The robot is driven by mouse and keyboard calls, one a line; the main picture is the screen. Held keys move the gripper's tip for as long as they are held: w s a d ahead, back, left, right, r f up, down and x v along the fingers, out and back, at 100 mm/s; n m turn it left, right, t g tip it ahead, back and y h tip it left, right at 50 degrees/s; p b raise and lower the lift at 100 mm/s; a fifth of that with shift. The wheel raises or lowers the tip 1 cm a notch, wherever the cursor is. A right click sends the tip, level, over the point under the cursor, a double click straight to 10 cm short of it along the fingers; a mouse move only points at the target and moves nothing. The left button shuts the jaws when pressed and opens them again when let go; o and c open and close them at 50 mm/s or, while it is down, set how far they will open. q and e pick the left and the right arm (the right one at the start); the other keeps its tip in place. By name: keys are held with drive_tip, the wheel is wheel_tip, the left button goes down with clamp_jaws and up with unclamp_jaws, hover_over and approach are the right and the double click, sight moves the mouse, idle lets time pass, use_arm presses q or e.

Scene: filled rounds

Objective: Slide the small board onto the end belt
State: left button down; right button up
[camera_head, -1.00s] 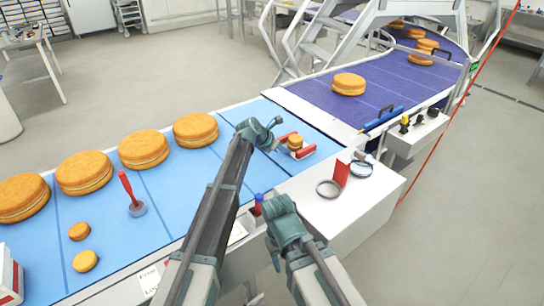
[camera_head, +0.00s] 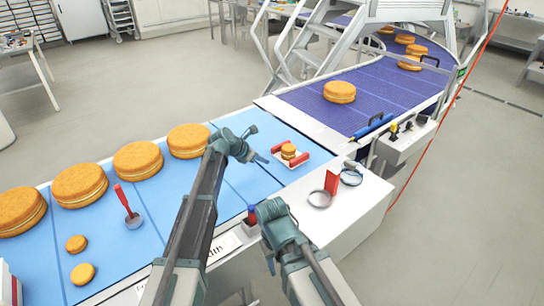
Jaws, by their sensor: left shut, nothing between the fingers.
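The small board (camera_head: 279,161) is white with red bars along two sides and carries a small filled round (camera_head: 289,152). It lies on the light blue belt (camera_head: 185,215) near its right end. The purple belt (camera_head: 375,95), which I take for the end belt, begins beyond it to the upper right. My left gripper (camera_head: 264,160) is shut and empty, just left of the board; its tip looks close to the near red bar, and I cannot tell if they touch. My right gripper (camera_head: 271,266) hangs low at the belt's front side, its fingers seen poorly.
Large filled rounds (camera_head: 138,160) line the blue belt's far edge. A red-handled tool (camera_head: 128,206) and small rounds (camera_head: 76,244) sit at left. A white side shelf (camera_head: 340,212) holds a red block (camera_head: 332,182) and rings. A blue bar (camera_head: 371,127) lies at the purple belt's near edge.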

use_arm(q)
drive_tip(key=shift+p+v, duration=1.3)
drive_tip(key=shift+v, duration=1.2)
drive_tip(key=shift+r, duration=0.1)
